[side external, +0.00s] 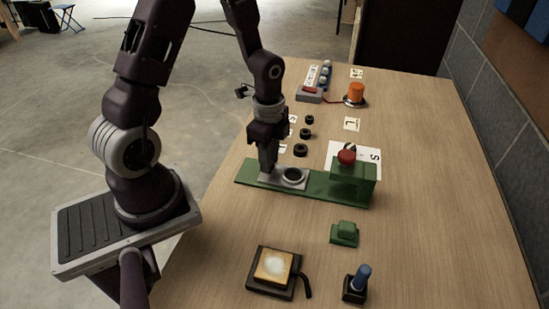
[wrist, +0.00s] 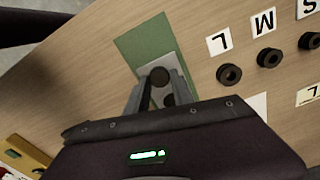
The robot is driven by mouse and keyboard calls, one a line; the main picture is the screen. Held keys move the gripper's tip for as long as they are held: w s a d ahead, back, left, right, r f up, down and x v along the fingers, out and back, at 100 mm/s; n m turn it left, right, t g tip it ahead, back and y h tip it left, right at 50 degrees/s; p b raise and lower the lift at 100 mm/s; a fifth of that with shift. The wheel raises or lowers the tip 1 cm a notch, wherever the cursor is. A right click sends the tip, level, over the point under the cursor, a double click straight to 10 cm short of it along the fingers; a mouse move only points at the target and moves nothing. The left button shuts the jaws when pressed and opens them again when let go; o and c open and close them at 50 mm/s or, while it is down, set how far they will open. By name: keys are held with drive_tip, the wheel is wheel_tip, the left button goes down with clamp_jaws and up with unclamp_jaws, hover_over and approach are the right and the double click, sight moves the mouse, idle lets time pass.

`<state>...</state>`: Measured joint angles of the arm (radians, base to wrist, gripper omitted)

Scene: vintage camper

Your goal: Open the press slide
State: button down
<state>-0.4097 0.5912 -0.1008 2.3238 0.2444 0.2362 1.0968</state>
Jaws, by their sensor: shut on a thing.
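The press has a long green base (side external: 248,172) with a green bridge (side external: 358,168) at its right end. A red knob (side external: 347,157) sits on top of the bridge. The grey slide (side external: 297,183), with a dark-ringed round hole, lies on the base to the left of the bridge, clear of it. My gripper (side external: 268,172) points down at the slide's left end. In the wrist view its fingers are shut on a dark round knob (wrist: 159,76) on the slide (wrist: 163,60). The fingers partly hide the slide there.
Black rings (side external: 306,133) and letter cards lie behind the press. An orange button (side external: 355,93) and a grey switch box (side external: 314,84) stand farther back. A small green block (side external: 344,233), a lamp-like square pad (side external: 274,267) and a blue-handled tool (side external: 358,282) are in front.

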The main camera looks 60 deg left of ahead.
drive_tip(key=c, duration=1.1)
unclamp_jaws()
wheel_tip(320, 180, up, 7)
drive_tip(key=shift+r, duration=0.1)
drive_tip(key=s+d+r+n+t, duration=0.2)
drive_tip(key=s+d+r+n, duration=0.2)
drive_tip(key=r, duration=0.4)
drive_tip(key=s+d+r+n+t, duration=0.3)
drive_tip(key=s+d+r+n, duration=0.2)
drive_tip(key=s+r+n, duration=0.2)
drive_tip(key=shift+s+d+r+n+t, duration=0.3)
drive_tip(key=shift+s+r, duration=0.65)
drive_tip(key=shift+s, duration=0.2)
